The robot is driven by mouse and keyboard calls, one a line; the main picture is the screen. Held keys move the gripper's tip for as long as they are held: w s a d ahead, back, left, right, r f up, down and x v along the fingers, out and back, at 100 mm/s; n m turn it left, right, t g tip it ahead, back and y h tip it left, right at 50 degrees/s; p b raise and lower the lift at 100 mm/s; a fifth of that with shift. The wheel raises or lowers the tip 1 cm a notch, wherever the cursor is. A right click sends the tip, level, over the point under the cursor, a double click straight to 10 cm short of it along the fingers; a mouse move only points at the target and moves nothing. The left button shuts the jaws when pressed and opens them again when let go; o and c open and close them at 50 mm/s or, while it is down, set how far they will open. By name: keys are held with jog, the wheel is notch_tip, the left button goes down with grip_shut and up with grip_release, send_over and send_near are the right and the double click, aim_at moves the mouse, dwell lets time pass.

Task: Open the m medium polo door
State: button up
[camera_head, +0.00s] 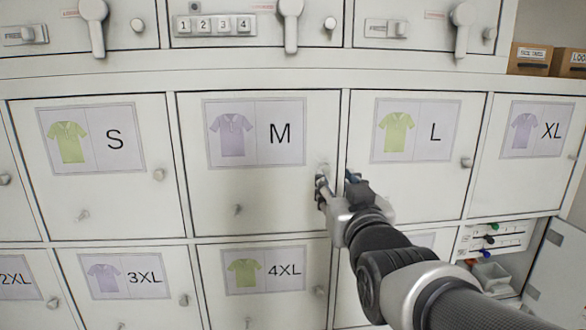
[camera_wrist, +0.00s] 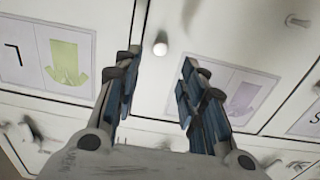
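The M medium polo door (camera_head: 270,185) is a closed white panel with a lilac shirt and a letter M on its label. Its round white knob (camera_wrist: 160,45) sits at the door's right edge. In the wrist view the knob shows just beyond and between my fingertips, with no contact visible. My gripper (camera_head: 338,187) is at that edge, and its open, empty fingers also show in the wrist view (camera_wrist: 162,68). In the head view my gripper partly hides the knob.
The S door (camera_head: 110,195) and L door (camera_head: 410,185) flank it, both closed. The 4XL door (camera_head: 262,300) is below. Lever-handled compartments (camera_head: 250,25) run above. At lower right, an open door (camera_head: 555,275) stands beside a compartment with coloured knobs. Brown boxes (camera_head: 530,58) stand upper right.

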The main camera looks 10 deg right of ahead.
aim_at(326, 168)
jog(key=w+p, duration=0.1)
jog(key=w, duration=0.6)
jog(key=shift+w, duration=0.35)
jog(key=shift+c, duration=0.2)
grip_shut()
